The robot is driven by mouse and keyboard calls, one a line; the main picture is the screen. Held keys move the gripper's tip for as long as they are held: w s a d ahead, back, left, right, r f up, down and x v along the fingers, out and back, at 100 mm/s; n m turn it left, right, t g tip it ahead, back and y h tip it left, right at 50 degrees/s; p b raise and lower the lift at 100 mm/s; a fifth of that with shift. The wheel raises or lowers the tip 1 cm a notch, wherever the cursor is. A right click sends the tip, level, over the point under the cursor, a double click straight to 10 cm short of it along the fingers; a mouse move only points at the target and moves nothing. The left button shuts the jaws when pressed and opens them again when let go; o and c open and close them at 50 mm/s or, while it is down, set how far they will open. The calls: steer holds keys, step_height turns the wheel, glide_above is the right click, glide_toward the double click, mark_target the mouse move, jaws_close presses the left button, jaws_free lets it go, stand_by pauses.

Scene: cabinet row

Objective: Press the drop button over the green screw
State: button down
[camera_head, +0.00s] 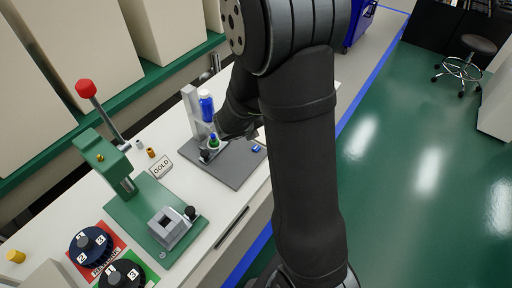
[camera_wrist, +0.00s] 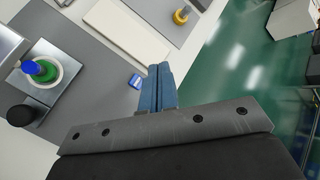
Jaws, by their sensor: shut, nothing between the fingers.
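A blue bottle (camera_head: 206,108) with a pale top is held on a white upright stand (camera_head: 193,112) on a grey plate (camera_head: 232,166). Below it is a small green part (camera_head: 213,143) with a blue tip, beside a black knob (camera_head: 205,155). In the wrist view the green part (camera_wrist: 49,73) sits in a white ring on a metal block, with the blue piece (camera_wrist: 31,67) over it. I cannot tell which part is the drop button. My gripper (camera_wrist: 162,70) is shut and empty, right of the green part and apart from it.
Green floor lies right.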

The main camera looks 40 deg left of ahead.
mark_target(255, 150)
steer(key=shift+f, duration=0.1)
steer(key=shift+f, duration=4.3)
steer(key=shift+f, duration=0.1)
steer(key=shift+f, duration=0.35)
steer(key=shift+f, duration=0.45)
steer(key=shift+r, duration=0.9)
steer(key=shift+r, duration=2.5)
